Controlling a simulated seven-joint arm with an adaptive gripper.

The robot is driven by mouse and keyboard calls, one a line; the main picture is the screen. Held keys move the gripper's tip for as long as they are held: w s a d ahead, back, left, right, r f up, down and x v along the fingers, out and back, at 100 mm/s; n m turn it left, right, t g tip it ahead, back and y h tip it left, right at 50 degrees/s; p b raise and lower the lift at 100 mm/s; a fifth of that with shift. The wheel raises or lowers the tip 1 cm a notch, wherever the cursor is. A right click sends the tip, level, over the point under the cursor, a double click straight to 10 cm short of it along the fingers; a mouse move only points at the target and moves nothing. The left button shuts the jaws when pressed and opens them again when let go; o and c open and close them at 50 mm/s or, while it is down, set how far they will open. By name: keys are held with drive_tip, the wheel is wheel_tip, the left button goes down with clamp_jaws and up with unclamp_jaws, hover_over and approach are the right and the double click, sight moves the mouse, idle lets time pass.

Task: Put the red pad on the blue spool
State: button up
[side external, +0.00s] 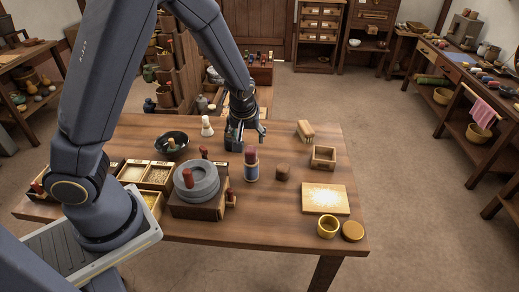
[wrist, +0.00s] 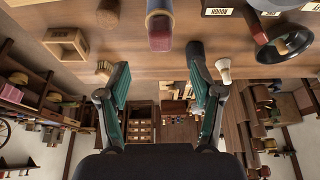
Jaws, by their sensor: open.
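The blue spool (side external: 251,172) stands upright on the wooden table near its middle. The red pad (side external: 251,155) sits on top of the spool. In the wrist view the red pad (wrist: 160,38) is at the top centre, with part of the blue spool (wrist: 160,7) beyond it at the frame edge. My gripper (side external: 248,138) is behind and above the spool in the side view. In the wrist view my gripper (wrist: 157,75) has its two green-padded fingers wide apart with nothing between them. The pad is outside the fingers, apart from them.
A grey quern (side external: 198,190) on a wooden block stands left of the spool. A brown plug (side external: 283,173) and an open wooden box (side external: 323,158) are to its right. A pale board (side external: 325,198) lies farther right. A dark bowl (side external: 171,142) and white-topped piece (side external: 207,126) are behind.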

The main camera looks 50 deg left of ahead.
drive_tip(key=s+d+r+m+t+h, duration=0.1)
drive_tip(key=s+d+r+m, duration=0.2)
drive_tip(key=s+r, duration=0.6)
drive_tip(key=s+d+r+m+t+h, duration=0.1)
drive_tip(key=s+d+r+m+h, duration=0.1)
drive_tip(key=s+r+m, duration=0.4)
drive_tip(key=s+d+r, duration=0.1)
drive_tip(key=s+r, duration=0.3)
drive_tip(key=shift+d+r, duration=0.2)
drive_tip(key=shift+r, duration=0.1)
